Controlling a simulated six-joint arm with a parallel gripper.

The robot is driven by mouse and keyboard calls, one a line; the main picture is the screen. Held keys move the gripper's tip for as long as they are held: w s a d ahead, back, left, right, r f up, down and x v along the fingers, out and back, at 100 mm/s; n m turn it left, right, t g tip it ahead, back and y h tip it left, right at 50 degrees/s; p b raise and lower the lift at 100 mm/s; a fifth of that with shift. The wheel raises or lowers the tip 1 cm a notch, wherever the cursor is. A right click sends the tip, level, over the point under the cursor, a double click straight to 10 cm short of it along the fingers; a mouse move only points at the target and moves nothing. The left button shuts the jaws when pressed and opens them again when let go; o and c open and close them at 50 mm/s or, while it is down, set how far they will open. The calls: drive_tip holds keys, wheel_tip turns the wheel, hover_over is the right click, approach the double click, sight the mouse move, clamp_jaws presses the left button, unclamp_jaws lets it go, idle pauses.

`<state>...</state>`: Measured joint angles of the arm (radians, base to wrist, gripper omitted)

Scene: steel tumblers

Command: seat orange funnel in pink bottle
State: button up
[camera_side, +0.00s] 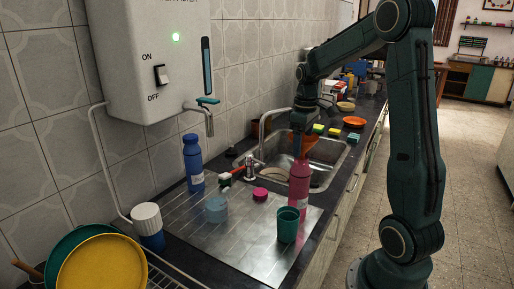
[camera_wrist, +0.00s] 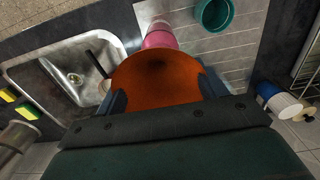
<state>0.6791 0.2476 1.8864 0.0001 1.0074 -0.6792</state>
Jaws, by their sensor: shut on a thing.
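The orange funnel (camera_side: 307,147) is held upright, wide mouth up, at the end of my arm. In the wrist view the funnel (camera_wrist: 157,80) fills the space between the two fingers of my gripper (camera_wrist: 163,92), which is shut on it. The pink bottle (camera_side: 299,188) stands upright on the steel drainboard, directly below the funnel in the side view. In the wrist view the bottle (camera_wrist: 158,38) shows just past the funnel's far rim. The spout is hidden, so I cannot tell whether it is inside the bottle's mouth.
A teal tumbler (camera_side: 288,225) stands close in front of the bottle. The sink (camera_side: 325,152) and tap (camera_side: 256,170) lie behind.

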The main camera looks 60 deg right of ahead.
drive_tip(key=shift+f, duration=1.05)
idle(0.5)
drive_tip(key=o, duration=1)
drive_tip(key=shift+o, duration=0.2)
wheel_tip(320, 180, up, 14)
